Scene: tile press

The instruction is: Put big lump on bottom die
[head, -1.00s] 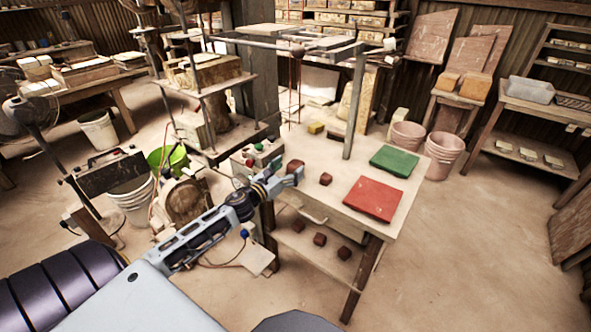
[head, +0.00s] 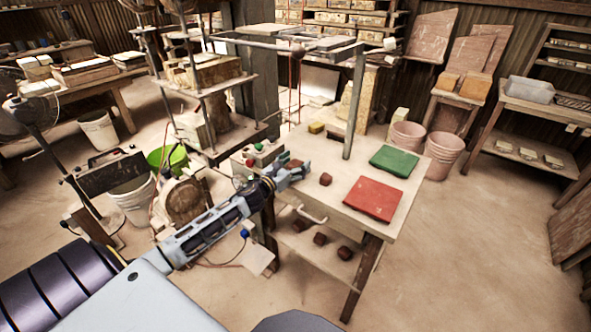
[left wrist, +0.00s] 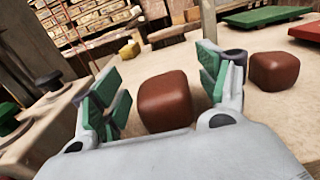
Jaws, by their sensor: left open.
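A large dark red-brown lump (left wrist: 165,98) sits on the table between the two green-padded fingers of my left gripper (left wrist: 160,90) in the left wrist view. The fingers are open, one on each side, with a gap to the lump. In the head view my left gripper (head: 299,171) is at the table's left part and partly hides this lump (head: 294,163). A smaller-looking lump (head: 325,179) stands to its right, also in the left wrist view (left wrist: 275,70). I cannot tell which part is the bottom die. My right gripper is not in view.
A red mat (head: 373,198) and a green mat (head: 394,161) lie on the table's right part. A yellow block (head: 316,127) stands at the back. Several lumps (head: 320,239) lie on the lower shelf. A metal post (head: 356,105) rises from the table. A button box (head: 257,152) is left.

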